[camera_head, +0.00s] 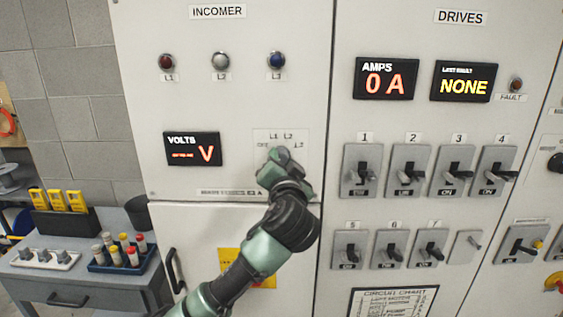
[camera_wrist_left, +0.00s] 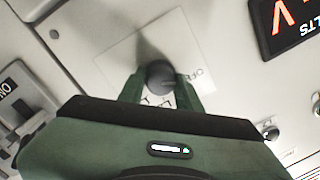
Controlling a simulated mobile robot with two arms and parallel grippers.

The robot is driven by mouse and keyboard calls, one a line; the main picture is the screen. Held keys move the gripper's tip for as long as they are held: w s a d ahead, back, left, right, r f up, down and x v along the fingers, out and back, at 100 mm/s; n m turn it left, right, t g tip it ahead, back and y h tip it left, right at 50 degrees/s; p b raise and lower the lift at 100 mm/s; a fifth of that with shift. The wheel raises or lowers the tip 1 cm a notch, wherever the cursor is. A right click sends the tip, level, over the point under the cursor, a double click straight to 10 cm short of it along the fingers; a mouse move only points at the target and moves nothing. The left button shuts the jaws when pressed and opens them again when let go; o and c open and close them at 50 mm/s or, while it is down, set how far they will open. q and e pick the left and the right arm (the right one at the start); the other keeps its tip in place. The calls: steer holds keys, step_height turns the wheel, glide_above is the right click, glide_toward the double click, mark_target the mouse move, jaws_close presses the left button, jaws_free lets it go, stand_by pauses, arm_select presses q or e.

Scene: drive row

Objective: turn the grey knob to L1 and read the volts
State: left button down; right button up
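The grey knob (camera_wrist_left: 160,75) is on a pale plate (camera_head: 268,138) on the cabinet door. In the left wrist view the two green fingers of my left gripper (camera_wrist_left: 160,88) are on either side of the knob, with no clear gap. In the head view my left gripper (camera_head: 284,160) covers the knob. Labels L1 and L2 show above it, and its pointer direction is unclear. The volts display (camera_head: 192,149) shows small dashes and a V, with no readable number. My right gripper is out of view.
Three lamps, L1 red (camera_head: 166,62), L2 white (camera_head: 221,61) and L3 blue (camera_head: 276,60), are above. The AMPS display (camera_head: 387,79) reads 0 A. Several switches (camera_head: 362,171) fill the right panel. A cart (camera_head: 80,275) with small parts stands at lower left.

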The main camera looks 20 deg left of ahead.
arm_select(q)
steer(key=shift+m, duration=0.3)
steer(key=m+p, duration=0.1)
steer(key=m, duration=0.2)
steer(key=shift+r+p, duration=0.1)
steer(key=shift+p, duration=0.3)
steer(key=shift+m+t+p, duration=0.3)
steer(key=shift+m+p, duration=0.55)
steer(key=shift+m, duration=1.35)
steer(key=c, duration=1)
jaws_free()
steer(key=shift+o, duration=0.2)
steer(key=shift+f, duration=0.25)
steer(key=shift+f, duration=0.1)
